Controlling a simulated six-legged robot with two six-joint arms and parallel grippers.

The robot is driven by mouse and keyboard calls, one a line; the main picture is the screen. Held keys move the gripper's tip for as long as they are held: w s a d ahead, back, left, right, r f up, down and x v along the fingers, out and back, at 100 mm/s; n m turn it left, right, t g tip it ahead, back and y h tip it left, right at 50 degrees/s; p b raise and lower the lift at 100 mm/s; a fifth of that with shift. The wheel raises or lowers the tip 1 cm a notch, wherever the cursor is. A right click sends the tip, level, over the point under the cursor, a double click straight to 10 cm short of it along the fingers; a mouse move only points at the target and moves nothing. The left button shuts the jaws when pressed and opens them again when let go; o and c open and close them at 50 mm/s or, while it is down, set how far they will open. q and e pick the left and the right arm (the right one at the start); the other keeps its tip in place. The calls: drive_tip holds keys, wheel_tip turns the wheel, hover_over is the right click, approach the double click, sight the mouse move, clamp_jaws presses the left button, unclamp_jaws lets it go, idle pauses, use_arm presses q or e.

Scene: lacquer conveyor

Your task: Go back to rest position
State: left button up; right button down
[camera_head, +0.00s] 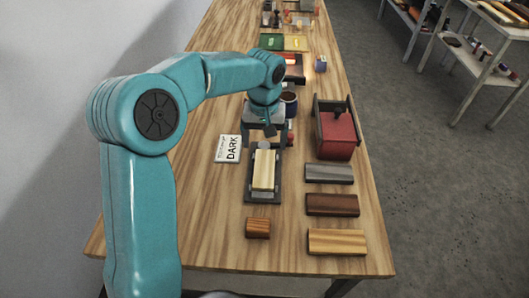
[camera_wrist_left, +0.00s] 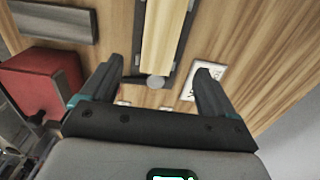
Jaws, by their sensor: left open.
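My left gripper (camera_head: 268,130) hangs over the table, just beyond the far end of a dark tray (camera_head: 263,197). A pale wooden block (camera_head: 264,170) lies in the tray. In the left wrist view my left gripper (camera_wrist_left: 160,68) has its two fingers spread wide with nothing held between them. The pale block (camera_wrist_left: 164,35) and part of the tray show beyond the fingertips, apart from them. My left arm is bent and reaches in from the left of the head view. My right gripper is not in view.
A red box (camera_head: 337,136), a grey board (camera_head: 329,174), a dark brown board (camera_head: 332,204) and a light brown board (camera_head: 336,241) are on the right. A small brown block (camera_head: 258,227) sits in front.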

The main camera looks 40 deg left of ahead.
use_arm(q)
wheel_tip(320, 180, up, 2)
drive_tip(key=shift+r, duration=0.1)
idle(0.4)
drive_tip(key=shift+s, duration=0.15)
